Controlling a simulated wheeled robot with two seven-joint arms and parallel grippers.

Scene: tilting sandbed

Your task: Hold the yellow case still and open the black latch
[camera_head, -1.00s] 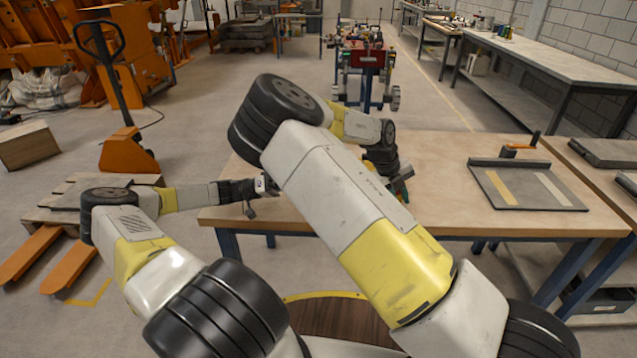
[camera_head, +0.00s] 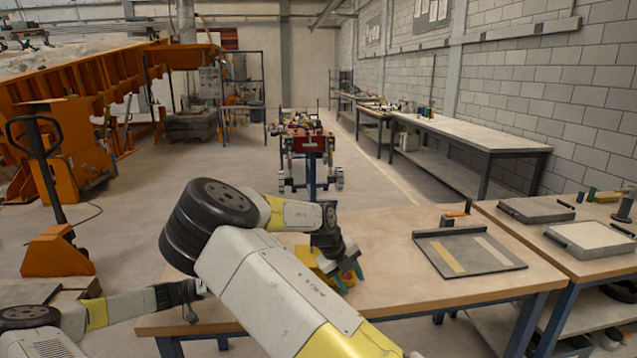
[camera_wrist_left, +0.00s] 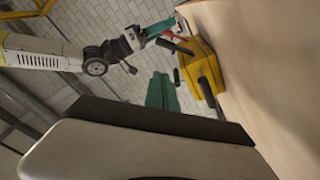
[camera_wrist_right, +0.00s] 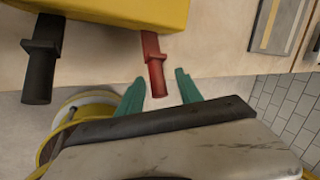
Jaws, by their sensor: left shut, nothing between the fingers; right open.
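The yellow case (camera_head: 312,262) stands near the front of the wooden table, partly hidden behind my right arm in the head view. In the right wrist view the case (camera_wrist_right: 130,10) has a black latch (camera_wrist_right: 42,60) and a red latch (camera_wrist_right: 153,65) projecting from it. My right gripper (camera_head: 350,277) is open, with its teal fingertips (camera_wrist_right: 158,88) either side of the red latch's outer end in the picture; contact cannot be told. The case (camera_wrist_left: 207,68) also shows in the left wrist view. My left gripper (camera_head: 192,312) is shut and empty near the table's left edge, apart from the case.
The wooden table (camera_head: 400,285) is bare between the case and a grey board with two strips (camera_head: 470,252). A second table with flat trays (camera_head: 590,238) adjoins at right. An orange pallet jack (camera_head: 55,250) stands at left on the floor.

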